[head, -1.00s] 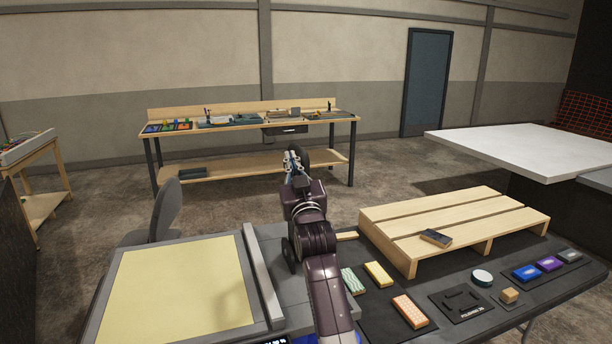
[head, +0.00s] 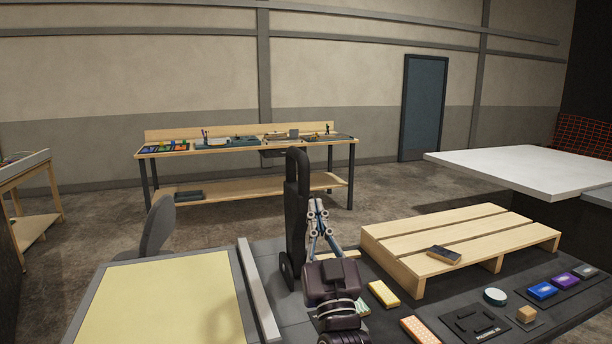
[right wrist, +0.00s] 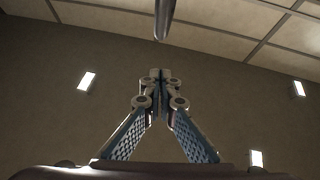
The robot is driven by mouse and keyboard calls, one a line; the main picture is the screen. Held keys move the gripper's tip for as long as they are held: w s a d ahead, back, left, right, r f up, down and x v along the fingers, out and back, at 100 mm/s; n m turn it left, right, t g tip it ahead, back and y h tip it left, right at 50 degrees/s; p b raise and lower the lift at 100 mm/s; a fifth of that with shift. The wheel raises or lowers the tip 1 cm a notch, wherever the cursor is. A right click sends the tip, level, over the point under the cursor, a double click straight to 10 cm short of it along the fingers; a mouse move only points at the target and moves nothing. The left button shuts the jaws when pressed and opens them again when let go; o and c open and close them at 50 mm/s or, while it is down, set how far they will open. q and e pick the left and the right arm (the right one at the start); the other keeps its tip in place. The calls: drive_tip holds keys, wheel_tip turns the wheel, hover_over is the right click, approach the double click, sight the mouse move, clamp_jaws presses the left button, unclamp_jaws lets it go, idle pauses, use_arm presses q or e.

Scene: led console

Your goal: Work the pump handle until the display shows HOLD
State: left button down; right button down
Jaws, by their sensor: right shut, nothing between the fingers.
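My right gripper (head: 316,204) is shut and empty, pointing up, just right of the handle in the picture. I cannot tell whether they touch. In the right wrist view, the shut fingertips (right wrist: 161,75) have nothing between them. A dark rounded bar, perhaps the handle, comes in from the top edge there, apart from the tips. The display is not in view now. My left gripper is not in view.
A yellow panel (head: 165,305) lies left of a raised grey bar (head: 258,290). A wooden pallet (head: 450,238) with a small dark block (head: 444,254) stands to the right. Coloured blocks and a black fixture (head: 476,322) lie in front of the pallet.

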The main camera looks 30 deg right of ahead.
drive_tip(key=p, duration=0.4)
approach(303, 159)
wheel_tip(303, 159, up, 4)
drive_tip(key=shift+w+d+f+p, duration=0.1)
drive_tip(key=shift+w+d+p, duration=0.15)
drive_tip(key=shift+w, duration=0.35)
drive_tip(key=shift+w+d+f+p, duration=0.15)
drive_tip(key=shift+w+d, duration=0.1)
drive_tip(key=shift+w, duration=0.35)
drive_tip(key=shift+w+d+f, duration=0.15)
drive_tip(key=shift+w+d, duration=0.05)
drive_tip(key=shift+w, duration=0.25)
drive_tip(key=shift+w+d+f, duration=0.15)
drive_tip(key=shift+w+d, duration=0.1)
drive_tip(key=shift+w, duration=0.2)
